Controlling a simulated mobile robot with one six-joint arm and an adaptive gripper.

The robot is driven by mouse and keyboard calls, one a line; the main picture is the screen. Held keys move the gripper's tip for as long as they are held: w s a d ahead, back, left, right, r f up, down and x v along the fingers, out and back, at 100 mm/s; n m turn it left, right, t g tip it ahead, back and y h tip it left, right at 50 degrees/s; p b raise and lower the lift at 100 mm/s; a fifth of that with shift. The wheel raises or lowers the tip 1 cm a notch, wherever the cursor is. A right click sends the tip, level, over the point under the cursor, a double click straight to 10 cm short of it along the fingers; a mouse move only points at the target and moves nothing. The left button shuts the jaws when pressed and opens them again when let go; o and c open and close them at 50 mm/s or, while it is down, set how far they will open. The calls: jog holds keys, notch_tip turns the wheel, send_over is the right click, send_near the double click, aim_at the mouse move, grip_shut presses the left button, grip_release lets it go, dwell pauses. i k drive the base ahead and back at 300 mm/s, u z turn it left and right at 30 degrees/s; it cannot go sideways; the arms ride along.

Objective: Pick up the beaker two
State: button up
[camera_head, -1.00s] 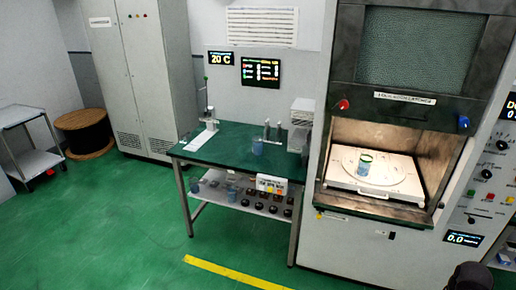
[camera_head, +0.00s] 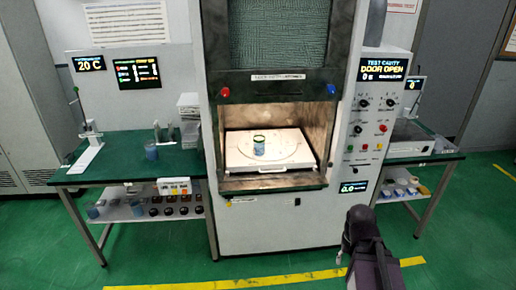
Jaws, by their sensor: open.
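A beaker (camera_head: 259,146) with a blue label and a dark rim stands upright inside the open lit microwave cavity, on a round plate (camera_head: 285,152) on a white tray (camera_head: 305,160). Another bluish beaker (camera_head: 151,151) stands on the green-topped left table (camera_head: 110,160), near its right side. I cannot read which of them is beaker two. A dark part of my arm (camera_head: 364,240) shows at the lower right, in front of the cabinet and well apart from both beakers. My gripper's fingers do not show.
The cavity sits in a tall grey cabinet (camera_head: 265,225), under a raised mesh door (camera_head: 278,38). A control panel (camera_head: 375,125) is to its right. Another green table (camera_head: 425,155) stands at the far right. The green floor is clear in front, with a yellow line (camera_head: 240,284).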

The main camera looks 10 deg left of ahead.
aim_at(259, 146)
jog(key=u, duration=0.6)
jog(key=i, duration=1.8)
jog(key=z, duration=0.6)
